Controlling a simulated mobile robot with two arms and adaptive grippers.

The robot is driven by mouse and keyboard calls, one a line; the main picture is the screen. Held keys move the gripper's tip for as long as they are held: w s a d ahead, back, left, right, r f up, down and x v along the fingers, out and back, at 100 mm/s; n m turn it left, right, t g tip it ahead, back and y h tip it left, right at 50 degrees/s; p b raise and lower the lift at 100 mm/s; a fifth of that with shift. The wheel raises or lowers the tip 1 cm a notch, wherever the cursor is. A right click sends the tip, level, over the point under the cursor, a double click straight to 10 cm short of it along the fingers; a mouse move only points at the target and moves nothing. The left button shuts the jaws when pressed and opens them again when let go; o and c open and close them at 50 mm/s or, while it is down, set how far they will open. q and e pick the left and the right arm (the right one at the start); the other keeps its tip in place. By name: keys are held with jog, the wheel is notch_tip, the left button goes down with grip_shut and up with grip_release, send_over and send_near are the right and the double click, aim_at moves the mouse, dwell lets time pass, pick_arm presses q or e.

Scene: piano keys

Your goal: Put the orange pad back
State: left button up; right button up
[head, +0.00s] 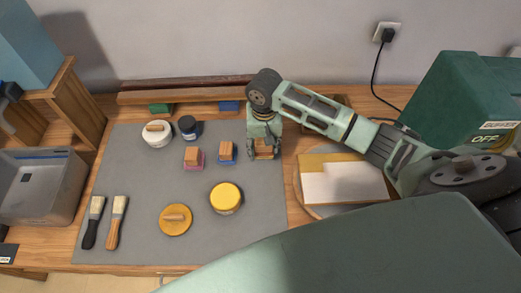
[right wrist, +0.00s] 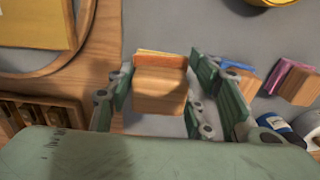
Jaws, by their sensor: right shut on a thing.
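The orange pad (right wrist: 160,58) shows as a thin orange edge along its wooden block handle (right wrist: 160,90) in the right wrist view. My right gripper (head: 264,153) is shut on the handle, with one green finger on each side of it. It is at the right edge of the grey mat (head: 140,205), right of the blue pad. I cannot tell whether the pad touches the mat. The pad's underside is hidden. My left gripper is not in view.
A blue pad (head: 227,158) and a pink pad (head: 193,164) with wooden handles stand left of my gripper. A wooden rack (head: 195,96) runs along the wall. Jars (head: 157,134), brushes (head: 117,222) and a round board with sheets (head: 343,183) lie around.

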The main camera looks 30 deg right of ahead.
aim_at(261, 152)
jog(key=shift+w+a+f, duration=0.15)
jog(key=shift+w+f, duration=0.2)
jog(key=shift+w, duration=0.25)
jog(key=shift+f+p, duration=0.5)
jog(key=shift+f, duration=1.55)
jog(key=o, duration=1.2)
jog(key=shift+f, duration=0.1)
jog(key=shift+o, duration=0.2)
notch_tip(261, 152, up, 12)
jog(key=shift+r+b, duration=0.15)
jog(key=shift+b, duration=0.5)
